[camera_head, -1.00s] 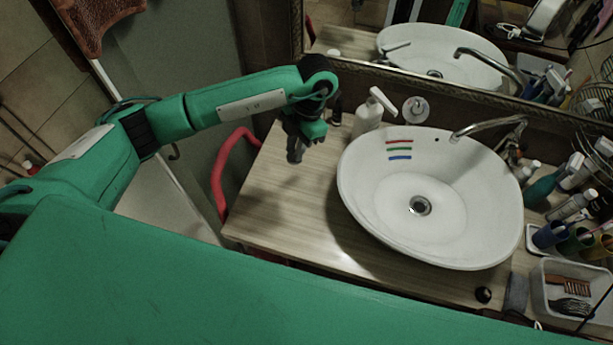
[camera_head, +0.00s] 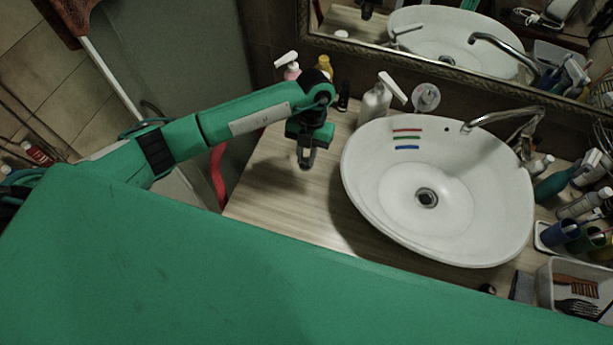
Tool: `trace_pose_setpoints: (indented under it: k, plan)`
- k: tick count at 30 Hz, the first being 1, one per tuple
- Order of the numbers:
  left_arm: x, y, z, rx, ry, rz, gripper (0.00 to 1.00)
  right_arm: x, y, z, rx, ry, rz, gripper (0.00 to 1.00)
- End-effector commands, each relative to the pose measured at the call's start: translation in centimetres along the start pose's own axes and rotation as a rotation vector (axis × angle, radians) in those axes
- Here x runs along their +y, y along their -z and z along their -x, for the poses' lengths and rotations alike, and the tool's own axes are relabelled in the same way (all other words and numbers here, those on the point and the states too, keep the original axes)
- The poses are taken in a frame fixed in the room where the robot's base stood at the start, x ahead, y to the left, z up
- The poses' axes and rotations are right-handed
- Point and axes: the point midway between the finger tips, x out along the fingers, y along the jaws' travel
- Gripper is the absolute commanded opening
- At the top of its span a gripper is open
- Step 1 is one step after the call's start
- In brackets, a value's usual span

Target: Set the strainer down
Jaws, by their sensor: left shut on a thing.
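My left gripper (camera_head: 306,157) points down over the wooden counter, left of the white basin. It is shut on the strainer, which is too small and dark to make out between the fingers. Whether it touches the counter I cannot tell. The white oval basin (camera_head: 378,209) stands on the counter with a metal drain (camera_head: 426,198) at its bottom. My right gripper is not in view.
A white pump bottle (camera_head: 373,105) stands behind the basin's left side. Pink (camera_head: 290,71) and yellow (camera_head: 324,65) bottles stand behind my left arm. The faucet (camera_head: 505,118) and several bottles are at the right. Bare counter (camera_head: 285,190) lies left of the basin.

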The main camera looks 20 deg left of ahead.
Motion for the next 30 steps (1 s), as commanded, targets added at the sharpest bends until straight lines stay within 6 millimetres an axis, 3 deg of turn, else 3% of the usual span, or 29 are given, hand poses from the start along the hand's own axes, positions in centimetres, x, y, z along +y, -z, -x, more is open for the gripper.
trace_pose_setpoints:
  k: [1, 3, 14, 21, 30]
  plan:
    - [-0.1, -0.5, -1.8, 0.002, 0.001, 0.0, 0.0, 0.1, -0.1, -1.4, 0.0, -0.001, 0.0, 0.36]
    - [-0.1, -0.8, -2.9, 0.002, 0.002, -0.001, 0.0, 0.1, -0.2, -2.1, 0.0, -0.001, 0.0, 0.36]
    - [0.0, -1.6, -5.1, 0.001, 0.0, -0.001, 0.0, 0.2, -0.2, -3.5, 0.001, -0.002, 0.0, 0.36]
    - [0.0, -2.5, -8.3, 0.001, 0.0, -0.001, 0.0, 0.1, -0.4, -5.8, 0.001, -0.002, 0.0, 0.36]
    - [0.0, -2.5, -8.3, 0.0, 0.0, -0.002, 0.0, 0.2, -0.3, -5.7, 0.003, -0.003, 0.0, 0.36]
